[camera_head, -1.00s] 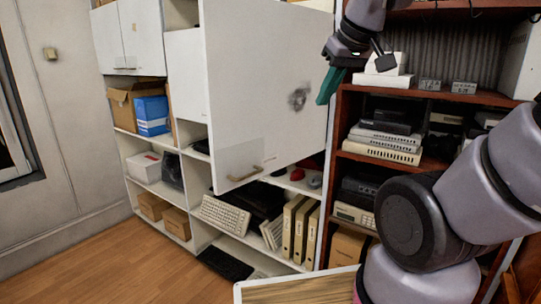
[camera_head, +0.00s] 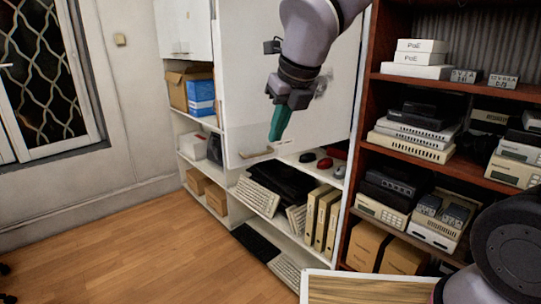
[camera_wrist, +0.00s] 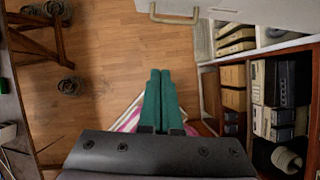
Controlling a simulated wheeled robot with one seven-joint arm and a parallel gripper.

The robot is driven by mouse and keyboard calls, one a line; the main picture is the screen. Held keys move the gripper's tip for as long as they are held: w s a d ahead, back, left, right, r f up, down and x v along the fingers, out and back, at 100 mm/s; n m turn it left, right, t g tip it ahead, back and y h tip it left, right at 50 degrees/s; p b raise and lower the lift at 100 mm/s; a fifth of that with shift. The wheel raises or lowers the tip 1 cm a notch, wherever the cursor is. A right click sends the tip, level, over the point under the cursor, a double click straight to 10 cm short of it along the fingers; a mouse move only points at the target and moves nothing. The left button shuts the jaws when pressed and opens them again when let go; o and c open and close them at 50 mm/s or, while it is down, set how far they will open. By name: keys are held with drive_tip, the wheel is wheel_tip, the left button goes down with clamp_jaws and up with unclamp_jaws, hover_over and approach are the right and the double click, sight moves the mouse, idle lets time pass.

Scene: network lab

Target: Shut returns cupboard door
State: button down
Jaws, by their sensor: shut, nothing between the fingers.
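The white cupboard door (camera_head: 245,110) stands open, swung out from the shelving, with its hinge side at the right. Its brass bar handle (camera_head: 257,152) is near the lower left corner. My gripper (camera_head: 275,138) has teal fingers shut together and empty. In the head view it overlaps the door's face, right of the handle; I cannot tell whether it touches the door. In the wrist view the shut fingers (camera_wrist: 156,75) point toward the floor, apart from the handle (camera_wrist: 174,15), and the door (camera_wrist: 245,12) shows at the top. My arm hides part of the door.
White shelving (camera_head: 227,178) holds boxes, a keyboard (camera_head: 257,196) and tan binders (camera_head: 322,220). A red-brown rack (camera_head: 410,150) with network devices stands right. A wood-topped table (camera_head: 365,290) is in the foreground.

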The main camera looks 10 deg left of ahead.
drive_tip(key=w+a+f, duration=0.5)
drive_tip(key=w+f, duration=0.1)
drive_tip(key=f, duration=0.2)
drive_tip(key=shift+w+a+f, duration=0.15)
drive_tip(key=shift+a+f, duration=0.05)
idle(0.3)
